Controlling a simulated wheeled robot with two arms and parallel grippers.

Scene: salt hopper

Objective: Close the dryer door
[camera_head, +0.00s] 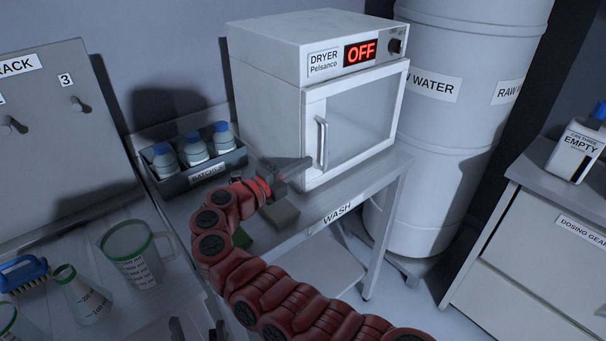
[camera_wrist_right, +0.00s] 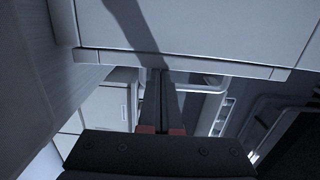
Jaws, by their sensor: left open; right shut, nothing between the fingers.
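The white dryer (camera_head: 270,75) stands on the wash bench, its display reading OFF. Its glazed door (camera_head: 362,115) looks flush or nearly flush with the front; I cannot tell whether a small gap is left. The door's upright handle (camera_head: 322,143) is on its left side. My right gripper (camera_head: 308,162) is shut and empty, its tips at the lower left of the door beside the handle. My left gripper (camera_head: 198,328) is open at the bottom edge, partly cut off.
A crate (camera_head: 213,170) of blue-capped bottles stands left of the dryer. A raw water drum (camera_head: 450,140) stands close on the right. A jug (camera_head: 130,255) and a flask (camera_head: 82,293) stand on the near left bench. My right arm crosses in front of the wash bench (camera_head: 375,183).

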